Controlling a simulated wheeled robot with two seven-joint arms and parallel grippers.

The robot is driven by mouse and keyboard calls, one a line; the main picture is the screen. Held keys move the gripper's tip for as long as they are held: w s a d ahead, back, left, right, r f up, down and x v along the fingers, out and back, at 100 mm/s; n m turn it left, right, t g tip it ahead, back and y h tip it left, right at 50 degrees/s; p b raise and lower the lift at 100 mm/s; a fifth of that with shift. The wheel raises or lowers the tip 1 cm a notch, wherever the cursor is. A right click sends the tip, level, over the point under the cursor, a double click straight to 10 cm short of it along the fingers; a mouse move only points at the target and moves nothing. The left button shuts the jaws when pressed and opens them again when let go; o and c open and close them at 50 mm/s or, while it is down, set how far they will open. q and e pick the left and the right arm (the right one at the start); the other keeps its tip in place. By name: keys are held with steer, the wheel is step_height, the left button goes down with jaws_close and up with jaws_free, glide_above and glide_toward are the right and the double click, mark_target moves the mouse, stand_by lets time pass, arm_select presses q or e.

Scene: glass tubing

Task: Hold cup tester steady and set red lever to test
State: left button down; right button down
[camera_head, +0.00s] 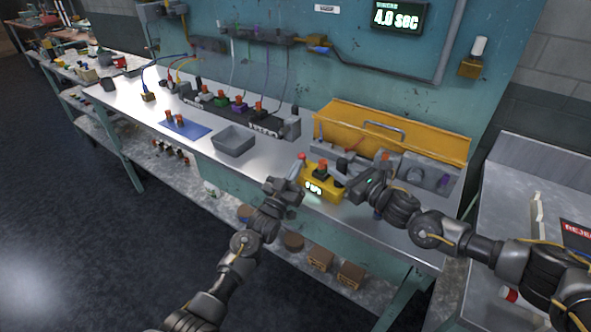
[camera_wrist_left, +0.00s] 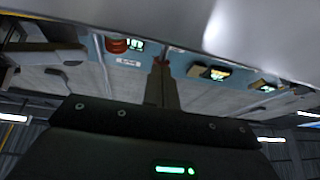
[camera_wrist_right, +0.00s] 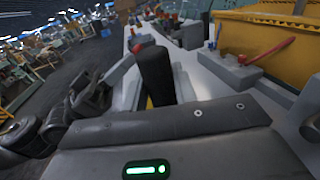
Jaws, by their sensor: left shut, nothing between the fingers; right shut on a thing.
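The yellow cup tester (camera_head: 318,185) sits at the bench's front edge, its lit display facing out. The red lever's knob (camera_head: 302,157) stands up at its left end. A dark, orange-topped piece (camera_head: 322,168) stands on top of it. My left gripper (camera_head: 296,175) is shut and empty, just left of the tester near the lever; any contact is unclear. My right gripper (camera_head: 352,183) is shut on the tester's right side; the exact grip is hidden.
A grey bin (camera_head: 233,141) and blue mat (camera_head: 185,128) lie left on the bench. A yellow open-lidded box (camera_head: 395,130) and grey fixtures (camera_head: 425,172) stand behind my right gripper. A screen (camera_head: 397,17) reads 4.0 SEC. Bare bench lies between bin and tester.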

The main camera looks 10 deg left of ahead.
mark_target(302, 158)
arm_select(q)
steer(key=r+g, duration=0.1)
steer(key=w+g, duration=0.1)
steer(key=shift+d+r+m+g+y, duration=0.3)
steer(key=shift+r+m+g, duration=0.05)
steer(key=shift+m+g, duration=0.05)
steer(key=shift+w+d+r+g+y, duration=0.25)
steer(key=shift+w+g+y, duration=0.1)
steer(key=shift+g, duration=0.25)
steer(key=shift+w+d+r, duration=0.1)
steer(key=shift+w, duration=0.1)
steer(key=s+a+r, duration=0.2)
steer(key=s, duration=0.4)
steer(key=s+a+r, duration=0.2)
steer(key=s+a, duration=0.1)
steer(key=s, duration=0.3)
steer(key=shift+s+r, duration=0.15)
steer(key=shift+r, duration=0.1)
arm_select(e)
steer(key=c, duration=1)
jaws_free()
